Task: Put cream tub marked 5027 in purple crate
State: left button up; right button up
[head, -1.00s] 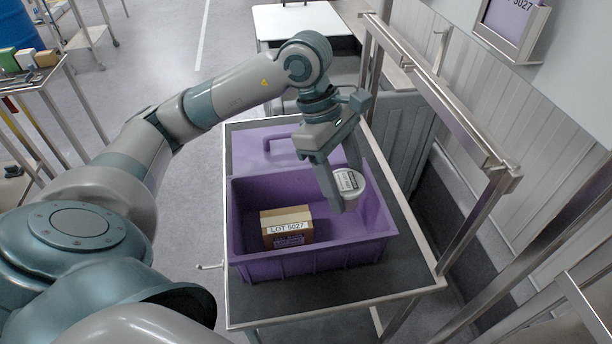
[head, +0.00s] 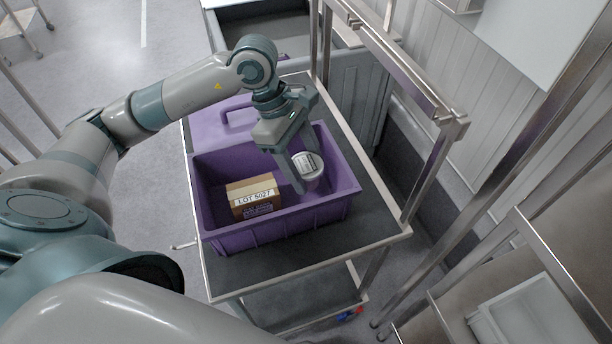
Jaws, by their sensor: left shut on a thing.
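The cream tub (head: 309,168) is a small pale round tub with a dark-printed label too small to read. My left gripper (head: 298,172) points down over the purple crate and is shut on the tub, holding it inside the crate's right part. I cannot tell whether the tub touches the crate floor. The purple crate (head: 290,225) stands open on a dark-topped trolley. A cardboard box (head: 252,196) labelled LOT 5027 sits inside at the left. My right gripper is not in view.
The trolley top (head: 372,222) has bare room in front and to the right of the crate. A purple lid-like panel (head: 207,127) lies behind the crate. A metal frame (head: 425,105) rises along the right side, and a grey bin (head: 357,95) stands behind.

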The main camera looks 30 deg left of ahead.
pick_arm(q)
jog(key=shift+f+p, duration=0.7)
jog(key=shift+f, duration=1.4)
jog(key=shift+f+b, duration=0.2)
jog(key=shift+b, duration=0.15)
jog(key=o, duration=1.5)
jog(key=shift+r, duration=0.1)
jog(key=shift+r, duration=0.1)
